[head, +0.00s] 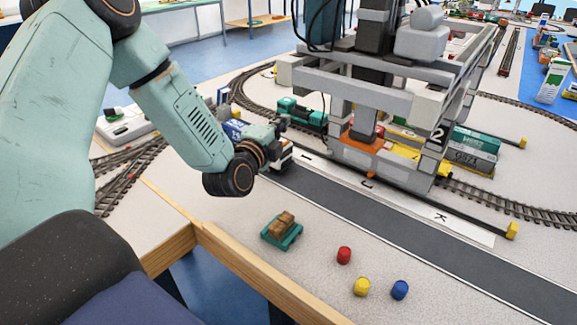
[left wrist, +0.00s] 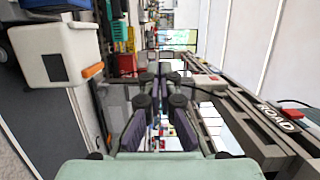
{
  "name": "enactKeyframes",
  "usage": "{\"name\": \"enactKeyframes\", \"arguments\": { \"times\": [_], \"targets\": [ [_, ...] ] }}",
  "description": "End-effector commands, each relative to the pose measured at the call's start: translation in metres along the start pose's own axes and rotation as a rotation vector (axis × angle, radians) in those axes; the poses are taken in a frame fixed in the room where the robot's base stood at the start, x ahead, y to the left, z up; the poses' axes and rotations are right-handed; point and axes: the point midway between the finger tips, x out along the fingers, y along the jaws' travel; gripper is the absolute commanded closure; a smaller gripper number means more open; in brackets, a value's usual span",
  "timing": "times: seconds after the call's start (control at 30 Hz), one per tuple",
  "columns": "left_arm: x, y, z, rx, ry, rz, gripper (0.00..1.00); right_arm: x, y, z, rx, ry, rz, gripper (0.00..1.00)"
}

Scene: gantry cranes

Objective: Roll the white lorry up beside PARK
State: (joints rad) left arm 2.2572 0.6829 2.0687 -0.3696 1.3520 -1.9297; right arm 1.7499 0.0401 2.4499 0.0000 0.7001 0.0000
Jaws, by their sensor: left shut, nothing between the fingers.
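The white lorry (head: 285,160) stands at the left end of the dark road, partly hidden behind my left wrist and gripper. Its white cab (left wrist: 57,55), with a dark window and an orange part at the corner, is large at the upper left in the left wrist view. My left gripper (head: 280,127) is shut and empty, close by the lorry in the head view. In the left wrist view its fingers (left wrist: 161,72) are together, to the right of the cab and apart from it. I cannot make out a PARK marking. My right gripper is not in view.
A grey gantry crane (head: 385,165) marked 2 straddles the track behind the road (head: 380,215). A white strip with letters (head: 400,205) runs along the road. A green cart with brown boxes (head: 282,231) and red, yellow and blue pieces (head: 361,287) stand in front. The road ahead is clear.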

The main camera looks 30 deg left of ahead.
Motion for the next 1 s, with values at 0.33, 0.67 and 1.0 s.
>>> {"name": "enactKeyframes", "arguments": {
  "times": [0.33,0.67,1.0],
  "targets": [
    [-0.008,0.024,-0.030,0.001,-0.001,0.003,1.00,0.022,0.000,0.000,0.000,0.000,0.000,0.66],
    [-0.008,0.085,-0.030,0.001,0.001,0.002,1.00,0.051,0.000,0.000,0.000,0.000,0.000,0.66],
    [-0.005,0.100,-0.021,-0.003,-0.001,-0.001,1.00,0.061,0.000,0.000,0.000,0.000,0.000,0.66]
  ]
}}
